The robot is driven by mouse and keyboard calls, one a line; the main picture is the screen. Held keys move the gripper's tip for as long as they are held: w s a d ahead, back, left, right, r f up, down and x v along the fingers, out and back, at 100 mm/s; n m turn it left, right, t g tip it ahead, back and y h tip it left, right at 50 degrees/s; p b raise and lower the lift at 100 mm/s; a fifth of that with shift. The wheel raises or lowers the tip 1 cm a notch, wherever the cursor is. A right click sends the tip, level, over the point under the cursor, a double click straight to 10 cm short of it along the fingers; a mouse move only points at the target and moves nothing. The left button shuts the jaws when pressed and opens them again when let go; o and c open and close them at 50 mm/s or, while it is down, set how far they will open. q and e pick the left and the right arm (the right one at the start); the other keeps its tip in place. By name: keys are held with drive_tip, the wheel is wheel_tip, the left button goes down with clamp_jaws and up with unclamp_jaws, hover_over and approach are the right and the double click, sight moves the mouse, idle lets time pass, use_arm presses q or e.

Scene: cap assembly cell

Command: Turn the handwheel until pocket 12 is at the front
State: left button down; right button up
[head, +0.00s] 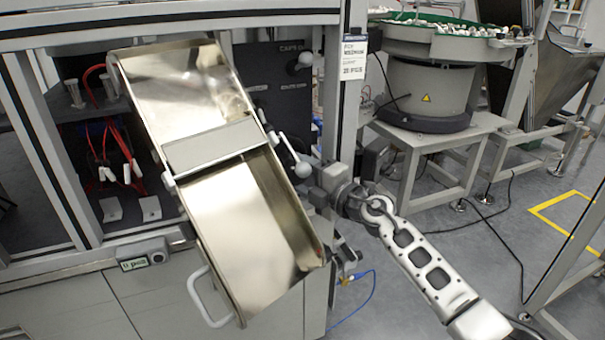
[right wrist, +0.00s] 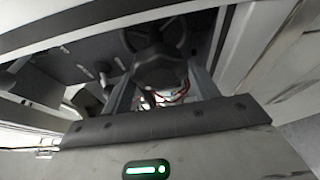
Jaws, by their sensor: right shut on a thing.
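My right gripper (head: 318,183) is at the machine's right front post, just right of the open metal chute, with its arm coming in from the lower right. In the right wrist view its two fingers (right wrist: 160,92) close around a dark lobed knob (right wrist: 158,68). Behind the knob shows part of a dark round wheel, which looks like the handwheel (right wrist: 188,35). In the head view the handwheel cannot be made out near the gripper. The numbered pockets are not visible, so I cannot tell which one is at the front. My left gripper is out of view.
A shiny tilted metal chute (head: 240,235) with a grey crossbar fills the middle. A lever with a ball end (head: 303,168) is close to my right gripper. A bowl feeder (head: 430,85) stands on a bench at the back right. The floor at the right is mostly clear.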

drive_tip(key=o, duration=1)
drive_tip(key=shift+s+d, duration=0.1)
use_arm(q)
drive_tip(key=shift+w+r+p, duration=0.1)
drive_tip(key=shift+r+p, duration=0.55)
drive_tip(key=shift+p, duration=0.95)
use_arm(e)
drive_tip(key=shift+v, duration=7.85)
